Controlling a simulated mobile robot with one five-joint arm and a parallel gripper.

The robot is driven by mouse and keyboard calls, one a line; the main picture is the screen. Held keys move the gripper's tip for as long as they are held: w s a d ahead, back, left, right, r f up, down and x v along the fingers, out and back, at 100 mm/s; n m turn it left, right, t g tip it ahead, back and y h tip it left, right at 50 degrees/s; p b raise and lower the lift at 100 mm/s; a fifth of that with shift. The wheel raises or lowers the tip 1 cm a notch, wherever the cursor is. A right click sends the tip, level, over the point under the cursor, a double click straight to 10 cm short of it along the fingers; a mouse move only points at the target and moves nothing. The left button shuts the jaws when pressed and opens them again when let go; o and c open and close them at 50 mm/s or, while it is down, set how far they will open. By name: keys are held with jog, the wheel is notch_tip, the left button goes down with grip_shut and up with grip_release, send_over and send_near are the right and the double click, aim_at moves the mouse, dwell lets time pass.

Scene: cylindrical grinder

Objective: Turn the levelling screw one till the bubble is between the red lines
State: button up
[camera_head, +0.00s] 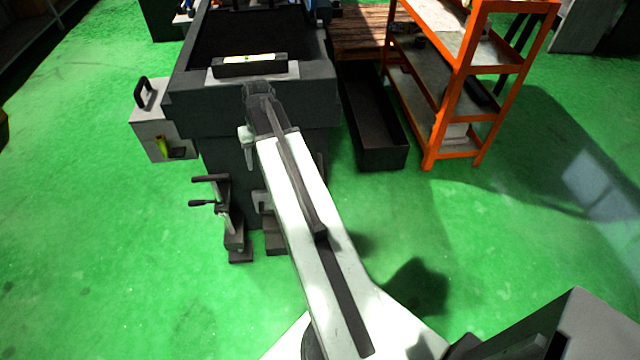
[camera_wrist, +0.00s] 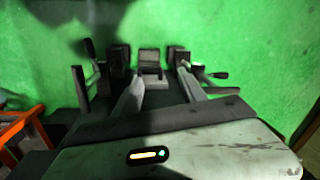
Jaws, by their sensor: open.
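A spirit level (camera_head: 250,68) with a yellow-green vial lies across the front top of the grinder (camera_head: 210,115). The red lines are too small to make out. A levelling screw (camera_head: 222,205) with a bar handle stands low at the grinder's front left; my arm partly hides the parts to its right. I cannot tell which screw is number one. My gripper (camera_wrist: 160,78) is open and empty, its two pale fingers apart above the grinder's front foot area.
A pale box (camera_head: 150,130) with a black handle hangs on the grinder's left side. A dark open trough (camera_head: 378,145) lies to the right, beside an orange shelf (camera_head: 430,160). The green floor is clear at the front left and right.

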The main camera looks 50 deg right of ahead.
jog(key=s+d+f+m+b, duration=0.15)
jog(key=d+f, duration=0.25)
jog(key=d, duration=0.4)
jog(key=s+d+f+m+b, duration=0.1)
jog(key=s+d+f+b, duration=0.15)
jog(key=d, duration=0.45)
jog(key=m+t+b, duration=0.1)
jog(key=b, duration=0.1)
send_over(320, 166)
jog(key=s+d, duration=0.1)
notch_tip(320, 166, down, 2)
jog(key=f+b, duration=0.5)
jog(key=w+a+f+b, duration=0.1)
jog(key=f+b, duration=0.1)
jog(key=f, duration=0.1)
jog(key=shift+b, duration=0.35)
jog(key=shift+r, duration=0.15)
jog(key=shift+c, duration=0.3)
grip_shut()
jog(key=shift+w, duration=0.1)
